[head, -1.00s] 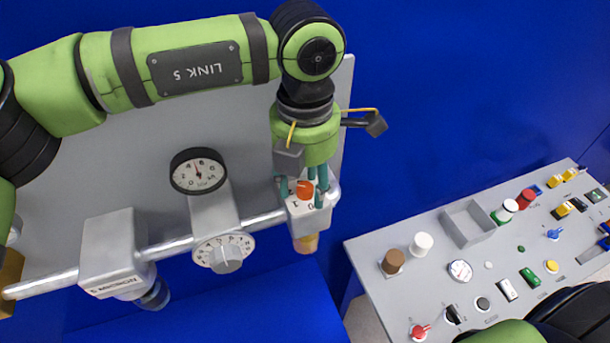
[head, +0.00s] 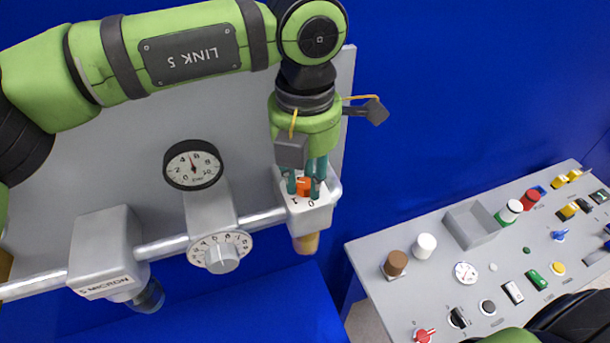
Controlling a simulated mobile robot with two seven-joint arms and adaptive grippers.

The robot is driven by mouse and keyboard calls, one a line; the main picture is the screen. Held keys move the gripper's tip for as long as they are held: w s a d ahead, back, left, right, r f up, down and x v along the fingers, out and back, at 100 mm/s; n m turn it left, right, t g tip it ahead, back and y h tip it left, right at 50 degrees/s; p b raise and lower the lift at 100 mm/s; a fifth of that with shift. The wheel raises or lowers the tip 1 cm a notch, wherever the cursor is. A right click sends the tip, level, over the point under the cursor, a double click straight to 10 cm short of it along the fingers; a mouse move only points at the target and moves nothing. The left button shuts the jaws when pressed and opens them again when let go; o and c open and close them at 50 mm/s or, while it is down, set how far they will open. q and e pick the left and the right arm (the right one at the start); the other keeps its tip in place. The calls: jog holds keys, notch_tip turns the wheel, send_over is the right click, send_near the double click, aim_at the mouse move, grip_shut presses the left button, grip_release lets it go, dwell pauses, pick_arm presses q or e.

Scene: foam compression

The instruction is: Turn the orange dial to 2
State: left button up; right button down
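The orange dial (head: 304,186) sits on top of a pale box mounted on the silver pipe. My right gripper is not in view.
A pressure gauge (head: 193,165), a white numbered dial (head: 220,251) and a filter housing (head: 108,252) sit along the pipe (head: 165,248). A grey panel (head: 385,290) with several knobs and switches stands at the right. Open blue space lies between.

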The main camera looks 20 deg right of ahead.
aim_at(305, 183)
pick_arm(q)
jog(key=shift+o, duration=1.1)
jog(key=shift+r, duration=0.1)
notch_tip(305, 183, up, 12)
